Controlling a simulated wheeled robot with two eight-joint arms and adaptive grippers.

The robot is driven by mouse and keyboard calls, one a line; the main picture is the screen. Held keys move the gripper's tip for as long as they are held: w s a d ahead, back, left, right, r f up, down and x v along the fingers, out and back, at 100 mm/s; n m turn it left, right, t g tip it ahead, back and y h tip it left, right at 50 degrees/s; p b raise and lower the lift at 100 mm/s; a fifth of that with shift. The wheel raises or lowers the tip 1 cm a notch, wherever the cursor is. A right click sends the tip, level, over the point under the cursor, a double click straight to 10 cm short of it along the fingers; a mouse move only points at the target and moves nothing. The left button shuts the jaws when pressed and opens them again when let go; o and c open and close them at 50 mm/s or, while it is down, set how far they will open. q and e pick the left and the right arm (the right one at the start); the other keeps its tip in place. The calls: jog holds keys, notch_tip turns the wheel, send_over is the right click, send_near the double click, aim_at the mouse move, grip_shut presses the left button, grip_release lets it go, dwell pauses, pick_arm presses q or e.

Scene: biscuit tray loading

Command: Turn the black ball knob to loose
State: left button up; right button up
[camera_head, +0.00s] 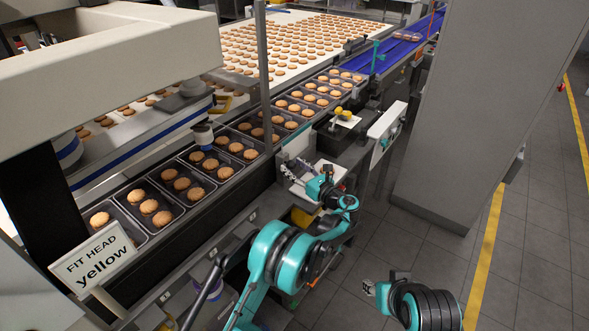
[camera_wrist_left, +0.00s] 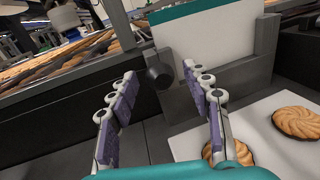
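The black ball knob (camera_wrist_left: 158,76) shows in the left wrist view, on a dark metal bracket beside a pale panel with a teal top edge (camera_wrist_left: 215,35). My left gripper (camera_wrist_left: 161,84) is open, its two purple-padded fingers apart with the knob in the gap between their tips. The knob looks a little beyond the fingertips; I cannot tell whether either finger touches it. In the head view my left gripper (camera_head: 318,184) is small, beside the conveyor's near side, and the knob cannot be made out. My right gripper (camera_head: 369,288) is low at the right, over the floor, its fingers unclear.
Trays of biscuits (camera_head: 170,184) line the conveyor. A sign reading "FIT HEAD yellow" (camera_head: 92,261) stands at the left. A white plate with biscuits (camera_wrist_left: 280,148) lies beside the left gripper. A grey cabinet (camera_head: 480,100) stands at the right, with open floor before it.

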pick_arm(q)
grip_shut()
jog(key=shift+n, duration=0.3)
jog(key=n, duration=0.2)
jog(key=shift+f+n+t+y, duration=0.1)
jog(key=shift+n+t+y, duration=0.2)
jog(key=shift+f+n+y, duration=0.1)
jog(key=shift+n+y, duration=0.4)
jog(key=shift+n, duration=1.5)
jog(key=shift+o, duration=0.2)
grip_release()
